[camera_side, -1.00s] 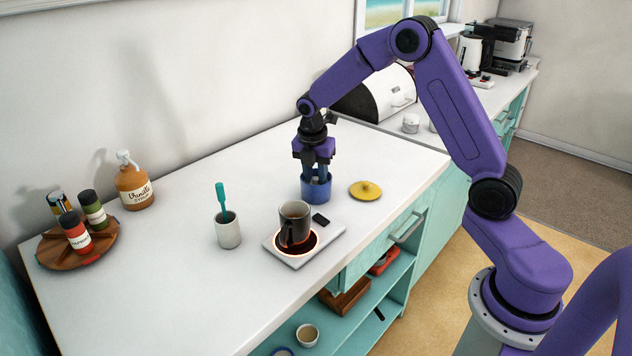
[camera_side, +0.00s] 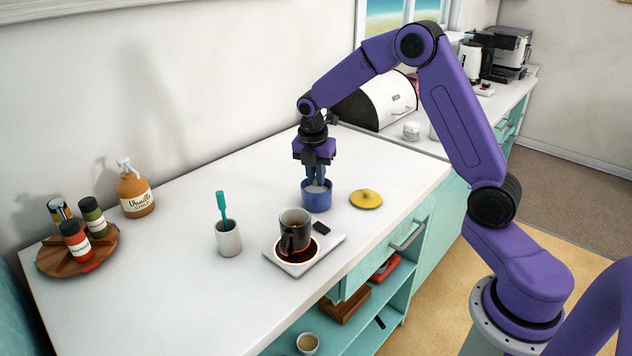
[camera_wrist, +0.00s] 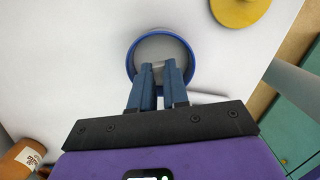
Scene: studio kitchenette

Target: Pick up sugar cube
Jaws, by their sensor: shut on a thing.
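A blue bowl (camera_side: 316,199) stands on the white counter. My gripper (camera_side: 318,180) points down just above its opening, with the fingertips close to the rim. In the wrist view my gripper (camera_wrist: 160,72) is shut on a small pale sugar cube (camera_wrist: 158,68) between its fingertips, in front of the bowl's grey interior (camera_wrist: 160,48). In the side view the cube is too small to tell. The rim of the blue bowl also shows in the wrist view (camera_wrist: 131,60). How full the bowl is, I cannot tell.
A yellow lid (camera_side: 366,199) lies right of the bowl. In front, a dark mug (camera_side: 294,232) stands on a hotplate (camera_side: 326,245). A syrup bottle (camera_side: 134,190) and a round spice tray (camera_side: 70,263) are farther left.

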